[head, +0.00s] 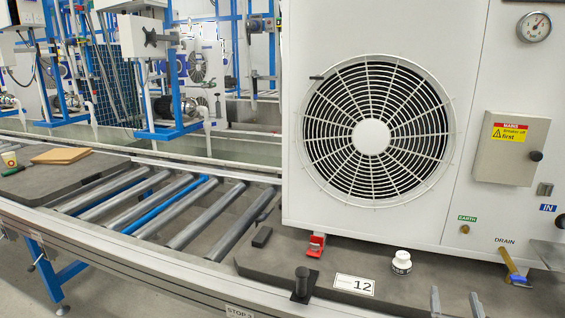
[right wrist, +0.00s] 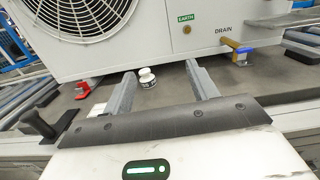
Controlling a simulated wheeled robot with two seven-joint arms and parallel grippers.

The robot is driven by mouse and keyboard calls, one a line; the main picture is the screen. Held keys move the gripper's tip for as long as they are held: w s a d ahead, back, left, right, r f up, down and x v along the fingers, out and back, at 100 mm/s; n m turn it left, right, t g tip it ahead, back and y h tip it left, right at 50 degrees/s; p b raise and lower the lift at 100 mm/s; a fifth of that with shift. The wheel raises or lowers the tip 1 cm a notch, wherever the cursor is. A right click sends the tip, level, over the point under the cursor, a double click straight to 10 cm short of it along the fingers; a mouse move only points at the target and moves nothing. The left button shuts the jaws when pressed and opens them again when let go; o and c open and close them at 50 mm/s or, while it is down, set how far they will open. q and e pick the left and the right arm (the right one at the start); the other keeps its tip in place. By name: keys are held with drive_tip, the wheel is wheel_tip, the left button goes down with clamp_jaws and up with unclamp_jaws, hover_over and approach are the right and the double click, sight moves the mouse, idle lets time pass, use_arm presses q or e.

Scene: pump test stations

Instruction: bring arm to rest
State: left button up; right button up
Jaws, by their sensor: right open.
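My right gripper (head: 456,303) shows only as two grey fingertips at the bottom edge of the head view. In the right wrist view the right gripper (right wrist: 160,75) is open, its two fingers apart with nothing held between them. A small white weight (head: 401,262) with a knob stands upright on the dark board, beyond the fingertips; it also shows in the right wrist view (right wrist: 147,77), near the left finger. I cannot tell whether they touch. My left gripper is not in view.
A large white fan unit (head: 470,60) stands behind on the dark board (head: 385,300). Bare rollers (head: 200,215) lie left.

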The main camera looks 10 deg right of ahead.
drive_tip(key=s+a+f+m+g+y+p, duration=0.35)
drive_tip(key=s+a+f+m+y, duration=0.25)
drive_tip(key=a+f+m, duration=0.45)
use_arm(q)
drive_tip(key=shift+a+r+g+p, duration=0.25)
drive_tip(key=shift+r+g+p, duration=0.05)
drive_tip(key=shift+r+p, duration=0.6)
use_arm(e)
drive_tip(key=s+a+r+m+g+y, duration=0.1)
drive_tip(key=s+a+m+y, duration=0.2)
drive_tip(key=a+m, duration=0.5)
drive_tip(key=s+a+r+m+g+y, duration=0.1)
drive_tip(key=s+a+r+m+y, duration=0.1)
drive_tip(key=s+a+m, duration=0.3)
drive_tip(key=a+m+y, duration=0.1)
drive_tip(key=a+m, duration=0.3)
drive_tip(key=m, duration=0.1)
drive_tip(key=shift+s+r+y, duration=0.2)
drive_tip(key=shift+s+y, duration=0.1)
drive_tip(key=shift+s, duration=0.1)
